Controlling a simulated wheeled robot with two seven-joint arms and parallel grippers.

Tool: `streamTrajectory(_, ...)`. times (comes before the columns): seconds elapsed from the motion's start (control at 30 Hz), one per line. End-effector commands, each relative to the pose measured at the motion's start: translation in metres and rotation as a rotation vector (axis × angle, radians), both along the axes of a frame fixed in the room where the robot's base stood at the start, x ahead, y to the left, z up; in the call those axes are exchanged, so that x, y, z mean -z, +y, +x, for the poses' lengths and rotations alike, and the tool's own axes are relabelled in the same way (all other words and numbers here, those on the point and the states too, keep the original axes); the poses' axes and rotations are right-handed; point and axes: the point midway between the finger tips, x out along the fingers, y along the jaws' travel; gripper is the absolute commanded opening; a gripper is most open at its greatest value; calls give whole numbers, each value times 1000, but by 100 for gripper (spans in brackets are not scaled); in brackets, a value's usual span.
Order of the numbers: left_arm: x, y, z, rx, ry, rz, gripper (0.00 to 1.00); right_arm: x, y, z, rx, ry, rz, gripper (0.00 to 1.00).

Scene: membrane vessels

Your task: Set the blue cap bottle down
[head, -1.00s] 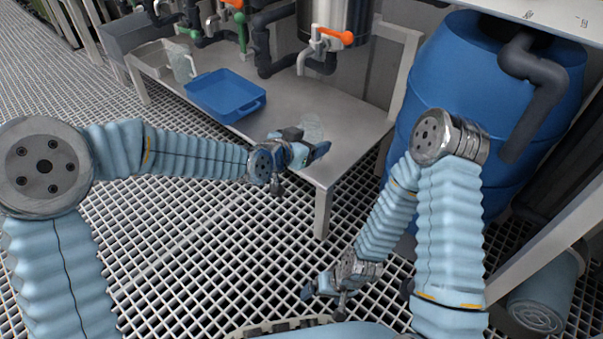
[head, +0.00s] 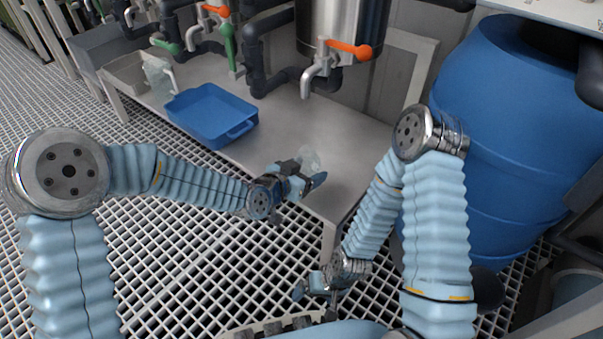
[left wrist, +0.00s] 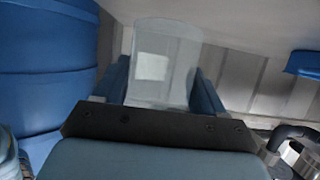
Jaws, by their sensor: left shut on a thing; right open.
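My left gripper (head: 306,178) is shut on a clear, see-through bottle (head: 310,158) near the front right corner of the grey bench (head: 335,180). The left wrist view shows the bottle (left wrist: 165,60) between the two blue fingers, with a pale square label on it. No blue cap can be made out; that part of the bottle seems hidden. I cannot tell whether the bottle touches the bench top or hangs just above it. My right gripper (head: 312,290) is open and low over the floor grating, away from the bench.
A blue tray (head: 245,128) lies on the bench to the left, with another clear container (head: 158,78) behind it. A steel vessel with an orange-handled tap (head: 320,65) stands over the back of the bench. A large blue barrel (head: 500,130) is at the right. The bench top between tray and gripper is clear.

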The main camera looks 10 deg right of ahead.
Motion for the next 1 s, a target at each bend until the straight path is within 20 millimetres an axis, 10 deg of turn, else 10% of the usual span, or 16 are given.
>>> streamTrajectory(0.2,36,1,-7,0,2,-1,40,20,0,1,2,-3,-1,95)
streamTrajectory(0.6,39,1,-8,1,2,0,40,18,0,1,3,-5,-1,95)
streamTrajectory(0.63,39,1,-8,1,2,0,75,18,0,1,3,-5,-1,95)
streamTrajectory(0.7,39,1,-8,1,2,0,86,18,0,1,3,-5,-1,95)
streamTrajectory(1.0,39,1,-8,1,2,0,96,18,0,1,3,-5,-1,95)
